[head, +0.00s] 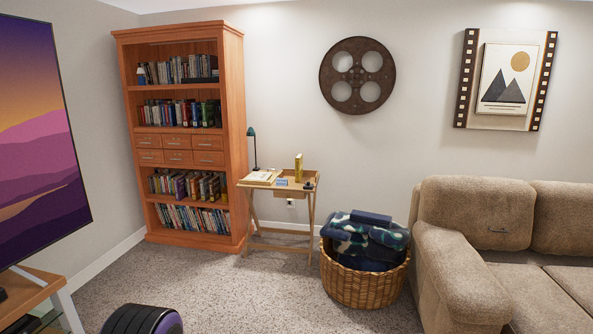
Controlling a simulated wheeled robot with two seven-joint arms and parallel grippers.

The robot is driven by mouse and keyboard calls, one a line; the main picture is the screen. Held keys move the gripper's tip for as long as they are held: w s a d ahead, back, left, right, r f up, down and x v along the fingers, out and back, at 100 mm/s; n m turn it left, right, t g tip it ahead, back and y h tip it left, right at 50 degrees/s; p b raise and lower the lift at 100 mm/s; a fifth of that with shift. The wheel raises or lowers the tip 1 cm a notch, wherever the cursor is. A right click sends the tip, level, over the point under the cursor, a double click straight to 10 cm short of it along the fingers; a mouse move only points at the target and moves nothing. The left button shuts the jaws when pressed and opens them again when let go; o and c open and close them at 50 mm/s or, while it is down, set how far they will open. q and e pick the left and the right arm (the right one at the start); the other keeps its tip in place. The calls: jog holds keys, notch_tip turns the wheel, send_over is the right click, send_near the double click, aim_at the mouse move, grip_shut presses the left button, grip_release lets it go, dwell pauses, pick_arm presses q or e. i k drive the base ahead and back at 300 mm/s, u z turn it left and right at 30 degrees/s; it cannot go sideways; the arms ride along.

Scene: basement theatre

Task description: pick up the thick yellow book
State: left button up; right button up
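A thick yellow book (299,168) stands upright on the right part of a small wooden folding table (311,176) by the back wall. The table is across the room from me. A small blue item (282,182) and a small dark item (307,186) lie near the book's base. An open book or papers (261,177) lie on the table's left part. Neither of my grippers shows in the head view.
A tall wooden bookcase (238,120) stands left of the table. A wicker basket (365,283) with dark blankets stands at its right, beside a beige sofa (455,260). A dark round object (140,320) is at the bottom left. Carpet (235,295) before the table is clear.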

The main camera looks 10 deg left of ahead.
aim_at(299, 158)
jog(key=i, duration=0.95)
jog(key=u, duration=0.35)
jog(key=i, duration=2.5)
jog(key=u, duration=0.85)
jog(key=i, duration=1.05)
jog(key=u, duration=0.2)
